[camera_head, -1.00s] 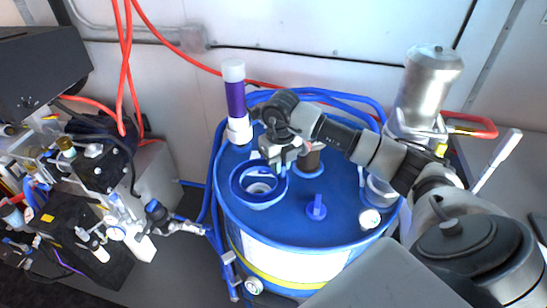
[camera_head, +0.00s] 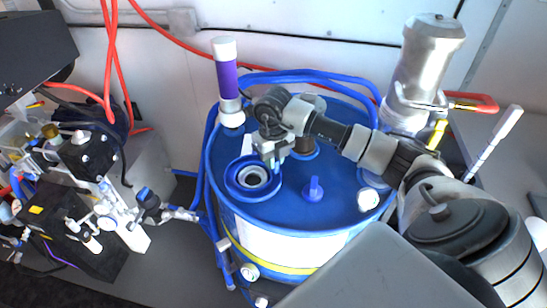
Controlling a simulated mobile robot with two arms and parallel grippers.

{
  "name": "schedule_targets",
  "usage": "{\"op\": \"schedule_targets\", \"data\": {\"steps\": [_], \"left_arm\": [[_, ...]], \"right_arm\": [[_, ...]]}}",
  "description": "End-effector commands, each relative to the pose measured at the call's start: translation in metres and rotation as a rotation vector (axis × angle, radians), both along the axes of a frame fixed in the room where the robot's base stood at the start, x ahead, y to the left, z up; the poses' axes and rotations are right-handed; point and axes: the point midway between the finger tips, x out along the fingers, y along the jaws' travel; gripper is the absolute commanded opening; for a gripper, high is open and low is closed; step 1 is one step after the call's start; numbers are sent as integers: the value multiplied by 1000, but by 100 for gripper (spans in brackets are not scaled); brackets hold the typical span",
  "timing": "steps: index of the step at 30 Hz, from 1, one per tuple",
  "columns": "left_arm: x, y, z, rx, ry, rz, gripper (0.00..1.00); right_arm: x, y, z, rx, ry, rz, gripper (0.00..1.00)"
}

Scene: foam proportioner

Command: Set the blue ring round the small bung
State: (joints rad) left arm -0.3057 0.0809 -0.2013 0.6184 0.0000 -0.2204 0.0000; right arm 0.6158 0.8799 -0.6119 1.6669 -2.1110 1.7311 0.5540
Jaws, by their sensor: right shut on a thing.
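The blue ring (camera_head: 235,187) is at the left front of the blue drum's top (camera_head: 285,212). My right gripper (camera_head: 274,163) is shut on the ring's right rear edge. The small bung (camera_head: 253,177), pale grey with a dark centre, shows through the ring's opening, so the ring looks to be around it. The ring looks low, close to the drum top; I cannot tell whether it rests fully flat. The fingers hide part of its rear right edge. My left gripper is not in view.
A purple tube with a white cap (camera_head: 226,75) stands at the drum's rear left. A blue tap-like fitting (camera_head: 313,190) and a dark brown stub (camera_head: 304,147) rise from the drum top. A metal canister (camera_head: 428,68) stands at right. Valves and fittings (camera_head: 100,205) crowd the left.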

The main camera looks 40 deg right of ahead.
Motion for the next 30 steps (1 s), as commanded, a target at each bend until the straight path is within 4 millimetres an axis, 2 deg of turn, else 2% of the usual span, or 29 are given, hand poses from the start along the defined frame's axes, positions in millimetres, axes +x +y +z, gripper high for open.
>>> {"op": "schedule_targets", "data": {"steps": [30], "left_arm": [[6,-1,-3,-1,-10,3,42]], "right_arm": [[1,0,0,1,0,0,0]]}}
